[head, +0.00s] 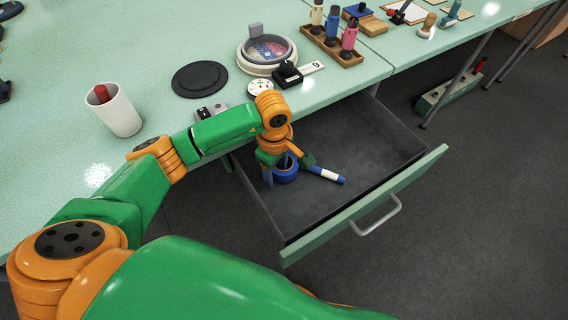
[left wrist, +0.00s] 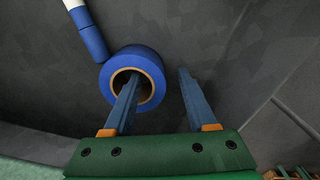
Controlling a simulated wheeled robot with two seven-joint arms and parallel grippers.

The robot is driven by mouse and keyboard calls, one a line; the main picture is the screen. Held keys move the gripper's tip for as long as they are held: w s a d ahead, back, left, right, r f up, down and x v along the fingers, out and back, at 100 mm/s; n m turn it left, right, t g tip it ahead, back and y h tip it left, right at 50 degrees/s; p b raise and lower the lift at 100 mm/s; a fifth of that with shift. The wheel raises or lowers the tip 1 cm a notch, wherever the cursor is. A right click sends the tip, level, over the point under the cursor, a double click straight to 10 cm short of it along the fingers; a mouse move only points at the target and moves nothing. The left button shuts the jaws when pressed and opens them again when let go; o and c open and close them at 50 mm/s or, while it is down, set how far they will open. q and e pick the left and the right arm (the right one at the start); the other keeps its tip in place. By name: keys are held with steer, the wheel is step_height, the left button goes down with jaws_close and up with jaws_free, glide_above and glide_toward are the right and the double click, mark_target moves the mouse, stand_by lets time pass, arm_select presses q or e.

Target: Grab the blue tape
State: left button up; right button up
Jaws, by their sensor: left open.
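The blue tape (head: 288,175) is a roll lying in the open drawer, beside a blue and white marker (head: 328,175). My left gripper (head: 276,172) is down in the drawer at the roll, with its jaws apart. In the left wrist view, the tape (left wrist: 130,57) shows its round hole with a tan core. One finger of the left gripper (left wrist: 158,76) overlaps the hole and the other is outside the roll on the right. The roll's wall lies between them. I cannot tell how deep the first finger sits. My right gripper is not in view.
The drawer (head: 375,202) is pulled out, with bare floor at its right and front. Its walls rise around the gripper. On the green worktop (head: 150,60) stand a white cup (head: 119,114), a black disc (head: 200,79), a round container (head: 267,52) and a bottle rack (head: 331,46).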

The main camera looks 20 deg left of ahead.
arm_select(q)
steer(key=shift+w+f, duration=0.1)
steer(key=shift+f, duration=0.2)
jaws_close()
steer(key=shift+r, duration=0.2)
